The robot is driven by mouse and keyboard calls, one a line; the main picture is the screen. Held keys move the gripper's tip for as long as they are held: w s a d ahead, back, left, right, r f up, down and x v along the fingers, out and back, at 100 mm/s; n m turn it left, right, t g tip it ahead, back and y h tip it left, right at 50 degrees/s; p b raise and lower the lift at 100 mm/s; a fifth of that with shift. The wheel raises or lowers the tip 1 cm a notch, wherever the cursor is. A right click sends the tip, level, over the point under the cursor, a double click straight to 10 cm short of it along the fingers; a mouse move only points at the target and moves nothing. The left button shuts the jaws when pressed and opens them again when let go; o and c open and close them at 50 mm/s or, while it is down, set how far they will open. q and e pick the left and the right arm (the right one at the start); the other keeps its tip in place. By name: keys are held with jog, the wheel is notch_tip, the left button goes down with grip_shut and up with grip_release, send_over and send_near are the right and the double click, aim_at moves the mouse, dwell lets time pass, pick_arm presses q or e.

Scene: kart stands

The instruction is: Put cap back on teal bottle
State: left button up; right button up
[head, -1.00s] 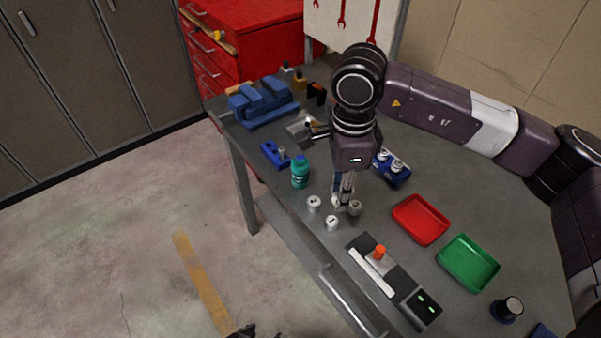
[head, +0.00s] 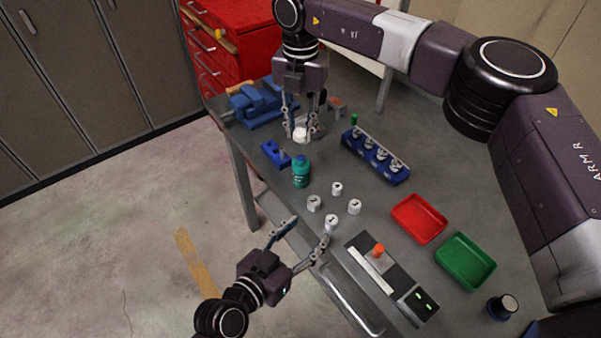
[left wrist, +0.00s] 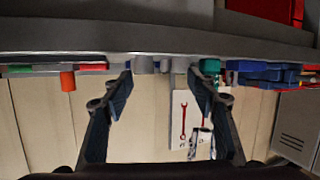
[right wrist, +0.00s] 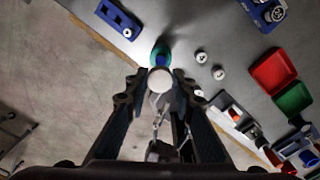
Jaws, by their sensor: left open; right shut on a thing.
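The teal bottle (head: 300,174) stands upright on the grey workbench (head: 400,280); it also shows in the right wrist view (right wrist: 160,53) and the left wrist view (left wrist: 210,67). My right gripper (head: 301,130) is shut on a round white thing (head: 300,135) that looks like a cap, held behind the bottle in the head view. In the right wrist view this white cap (right wrist: 160,80) sits between the fingertips and partly covers the bottle. My left gripper (head: 310,232) is open and empty at the bench's front edge, nearer the camera than the bottle.
Several white cylinders (head: 331,222) stand right of the bottle. A small blue block (head: 273,153) lies left of it, and a blue rack (head: 375,160) stands to the right. A red tray (head: 419,219), a green tray (head: 465,262) and a device with an orange knob (head: 379,250) lie further right.

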aim_at(300, 175)
pick_arm(q)
jog(key=shift+w+a+r+n+t+y, duration=0.4)
jog(key=shift+w+n+t+y, duration=0.35)
jog(key=shift+w+t+y, duration=0.25)
jog(key=shift+w+a+r+n+t+y, duration=0.25)
jog(key=shift+w+a+n+t+y, duration=0.25)
jog(key=shift+w+n+t+y, duration=0.45)
jog(key=shift+w+a+r+n+t+y, duration=0.4)
jog(key=shift+w+n+t+y, duration=0.2)
jog(key=shift+w+t+y, duration=0.35)
jog(key=shift+w, duration=0.1)
jog(key=shift+w, duration=0.1)
jog(key=w, duration=0.4)
jog(key=w+d, duration=0.1)
jog(key=w, duration=0.6)
jog(key=shift+w+d, duration=0.35)
jog(key=shift+d, duration=0.05)
jog(key=shift+c, duration=0.3)
grip_shut()
